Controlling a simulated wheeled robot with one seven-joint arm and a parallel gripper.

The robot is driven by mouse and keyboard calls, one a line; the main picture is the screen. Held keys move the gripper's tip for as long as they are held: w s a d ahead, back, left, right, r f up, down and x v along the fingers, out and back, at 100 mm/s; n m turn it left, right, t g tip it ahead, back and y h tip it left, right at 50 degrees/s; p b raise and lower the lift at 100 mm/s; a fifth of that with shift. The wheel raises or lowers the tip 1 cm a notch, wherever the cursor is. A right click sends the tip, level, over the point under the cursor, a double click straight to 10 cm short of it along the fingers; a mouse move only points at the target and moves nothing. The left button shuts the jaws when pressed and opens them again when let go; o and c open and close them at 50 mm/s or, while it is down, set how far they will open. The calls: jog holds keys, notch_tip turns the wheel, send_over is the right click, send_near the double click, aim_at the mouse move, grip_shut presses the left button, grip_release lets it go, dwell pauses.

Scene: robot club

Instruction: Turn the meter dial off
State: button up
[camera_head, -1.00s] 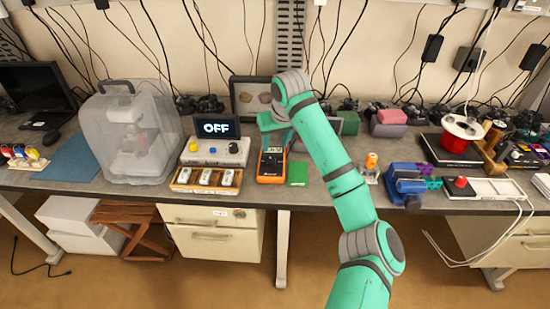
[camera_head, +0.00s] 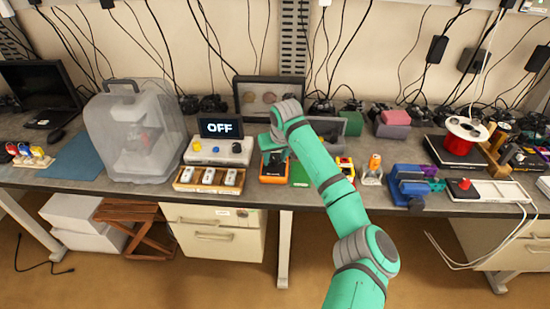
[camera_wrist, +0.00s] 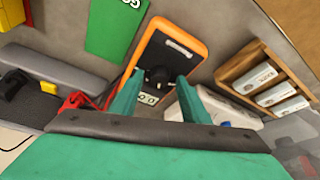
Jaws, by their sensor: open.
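The meter (camera_head: 283,171) is an orange-rimmed handheld unit with a black face, lying on the bench left of centre. In the head view my arm covers its upper part. In the wrist view the meter (camera_wrist: 172,52) shows a round black dial (camera_wrist: 158,77) with a small pale display below it, partly hidden. My gripper (camera_wrist: 154,86) is open, with its two green fingers on either side of the dial. I cannot tell whether they touch it. In the head view my gripper (camera_head: 275,145) is over the meter's upper part.
Left of the meter are a wooden tray (camera_head: 208,190) with several white items and a white box (camera_head: 217,160) with a display reading OFF. A green card (camera_head: 300,173) lies right of the meter. A blue clamp-like device (camera_head: 407,185) stands farther right.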

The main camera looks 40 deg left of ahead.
jog(key=c, duration=1)
jog(key=shift+n, duration=0.3)
jog(key=n+g, duration=0.1)
jog(key=n, duration=0.1)
jog(key=n+g, duration=0.1)
jog(key=n, duration=0.1)
jog(key=shift+w+y, duration=0.15)
jog(key=shift+y, duration=0.25)
jog(key=shift+w+d+n+g, duration=0.1)
jog(key=shift+n+g, duration=0.7)
jog(key=shift+n, duration=1.4)
jog(key=o, duration=1)
